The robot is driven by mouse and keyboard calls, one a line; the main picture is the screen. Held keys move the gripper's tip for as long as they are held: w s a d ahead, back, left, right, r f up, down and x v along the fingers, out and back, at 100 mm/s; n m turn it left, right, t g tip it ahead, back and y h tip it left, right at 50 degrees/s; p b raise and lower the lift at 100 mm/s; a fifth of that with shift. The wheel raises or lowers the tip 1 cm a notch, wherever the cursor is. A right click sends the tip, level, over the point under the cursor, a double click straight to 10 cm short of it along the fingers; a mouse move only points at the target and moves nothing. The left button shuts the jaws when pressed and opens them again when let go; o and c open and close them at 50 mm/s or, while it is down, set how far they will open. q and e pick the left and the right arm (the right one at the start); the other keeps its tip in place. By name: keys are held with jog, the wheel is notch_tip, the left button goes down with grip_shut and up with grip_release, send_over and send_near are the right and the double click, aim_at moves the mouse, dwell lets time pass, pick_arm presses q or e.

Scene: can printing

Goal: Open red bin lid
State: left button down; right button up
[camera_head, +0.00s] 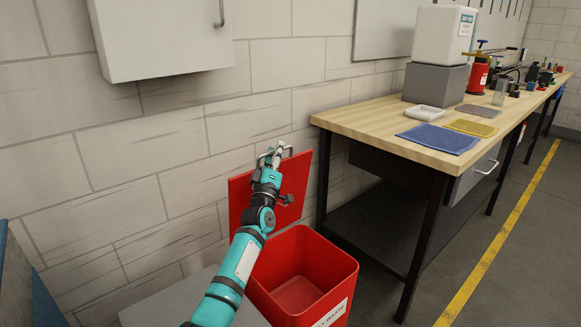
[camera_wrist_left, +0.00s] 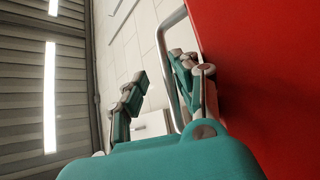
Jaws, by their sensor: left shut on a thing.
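The red bin (camera_head: 338,285) stands on the floor in the head view, with its top open and its inside looking empty. Its red lid (camera_head: 240,195) stands raised, nearly upright, behind the bin by the wall. My left gripper (camera_head: 271,160) is at the upper part of the lid, shut on its metal handle. In the left wrist view the lid (camera_wrist_left: 255,60) fills the right side. The bent metal handle (camera_wrist_left: 163,50) passes between the fingers of my left gripper (camera_wrist_left: 160,85). My arm hides part of the lid and of the bin. My right gripper is not in view.
A wooden workbench (camera_head: 375,125) with a grey drawer stands right of the bin, its near leg close by. A white wall cabinet (camera_head: 160,40) hangs at the upper left. A grey box top (camera_head: 150,312) is left of the bin. The floor at the right is clear.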

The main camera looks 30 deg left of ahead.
pick_arm(q)
jog(key=shift+w+a+r+n+g+y, duration=0.1)
jog(key=shift+w+a+n+g+y, duration=0.15)
jog(key=shift+a, duration=0.35)
jog(key=shift+w+a+r+n+g+y, duration=0.15)
jog(key=shift+a+n, duration=0.2)
jog(key=shift+a, duration=0.2)
jog(key=shift+s+f, duration=0.1)
jog(key=c, duration=1.6)
grip_release()
jog(key=shift+c, duration=0.2)
jog(key=shift+a+f, duration=0.1)
jog(key=shift+f, duration=0.1)
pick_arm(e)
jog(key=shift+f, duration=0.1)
pick_arm(q)
jog(key=shift+s+d+f, duration=0.25)
jog(key=shift+d+f, duration=0.05)
jog(key=v, duration=1.1)
jog(key=shift+s+a+r, duration=0.2)
jog(key=shift+r, duration=0.2)
